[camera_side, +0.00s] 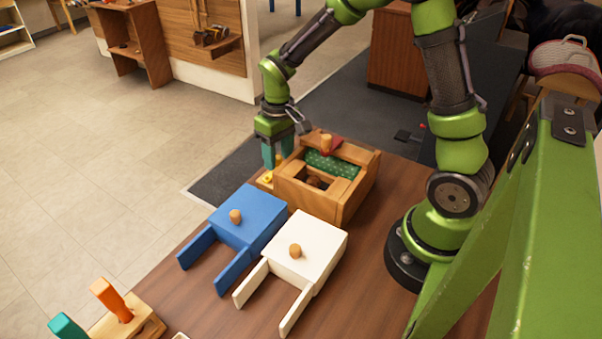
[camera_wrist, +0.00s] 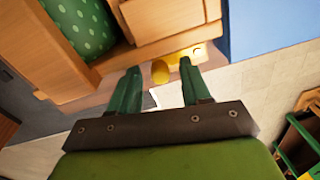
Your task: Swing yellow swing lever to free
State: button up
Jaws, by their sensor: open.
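The yellow swing lever (camera_side: 267,177) sits low at the left side of the wooden box fixture (camera_side: 335,204), close to the table's far edge. In the wrist view the yellow lever (camera_wrist: 182,57) lies along the box's side, with a round yellow knob (camera_wrist: 160,72) at its near end. My gripper (camera_side: 276,158) points down beside the box, above the lever. In the wrist view its two teal fingers (camera_wrist: 160,84) are spread, with the knob between the tips. I cannot tell whether either finger touches it.
A wooden block with orange and teal pegs (camera_side: 112,300) stands at the near left.

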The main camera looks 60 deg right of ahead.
jog(key=shift+f, duration=0.15)
grip_shut()
dwell(0.4)
jog(key=w+n, duration=0.1)
jog(key=n, duration=0.2)
jog(key=shift+w+a, duration=0.1)
jog(key=shift+w, duration=0.1)
jog(key=n, duration=0.1)
jog(key=w+n, duration=0.1)
jog(key=n, duration=0.1)
jog(key=shift+a, duration=0.2)
jog(key=n, duration=0.1)
jog(key=w+a+n, duration=0.1)
jog(key=n, duration=0.1)
jog(key=shift+w, duration=0.1)
jog(key=shift+w+a+n, duration=0.15)
jog(key=shift+a+n, duration=0.05)
jog(key=shift+n, duration=0.55)
jog(key=shift+w+a+n, duration=0.15)
jog(key=shift+a+n, duration=0.05)
jog(key=shift+n, duration=0.55)
jog(key=shift+a, duration=0.1)
